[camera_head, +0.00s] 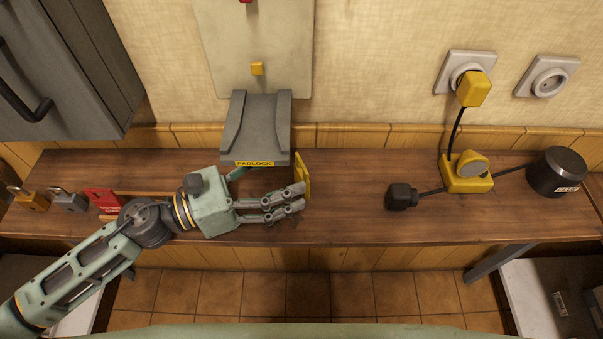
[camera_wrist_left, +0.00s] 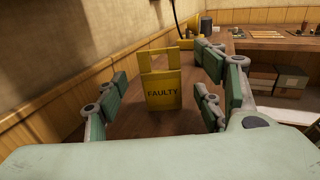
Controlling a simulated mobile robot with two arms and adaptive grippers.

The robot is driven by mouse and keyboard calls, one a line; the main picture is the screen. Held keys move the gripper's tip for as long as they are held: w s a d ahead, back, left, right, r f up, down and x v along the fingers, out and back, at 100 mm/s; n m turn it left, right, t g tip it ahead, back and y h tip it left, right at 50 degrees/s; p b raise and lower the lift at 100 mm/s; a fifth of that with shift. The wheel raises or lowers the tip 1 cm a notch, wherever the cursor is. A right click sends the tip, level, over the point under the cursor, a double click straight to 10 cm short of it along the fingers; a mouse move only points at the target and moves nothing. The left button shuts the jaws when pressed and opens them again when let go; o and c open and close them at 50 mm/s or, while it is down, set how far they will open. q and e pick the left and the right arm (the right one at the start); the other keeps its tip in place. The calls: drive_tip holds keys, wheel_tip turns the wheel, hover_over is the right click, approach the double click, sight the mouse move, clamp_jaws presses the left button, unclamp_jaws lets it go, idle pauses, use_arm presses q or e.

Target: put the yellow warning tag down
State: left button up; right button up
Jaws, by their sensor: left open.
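The yellow warning tag (camera_head: 303,177) is upright on the wooden bench, just right of the grey padlock stand. In the left wrist view the tag (camera_wrist_left: 162,92) faces me, reads FAULTY and has a loop-like opening at its top. My left gripper (camera_head: 300,198) is open at the tag. In the left wrist view its fingers (camera_wrist_left: 160,95) are spread on both sides of the tag, with gaps between them and it. My right gripper is not in view.
The grey stand labelled PADLOCK (camera_head: 256,127) is behind my left gripper. Padlocks (camera_head: 68,201) and a red item (camera_head: 103,198) are at the left. A yellow socket adapter (camera_head: 466,176), black plug (camera_head: 402,196) and black cylinder (camera_head: 556,172) are at the right. The bench between tag and plug is clear.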

sight(302, 172)
use_arm(q)
drive_tip(key=p+x, duration=0.1)
drive_tip(key=x, duration=0.3)
drive_tip(key=c, duration=1.3)
drive_tip(key=shift+r, duration=0.15)
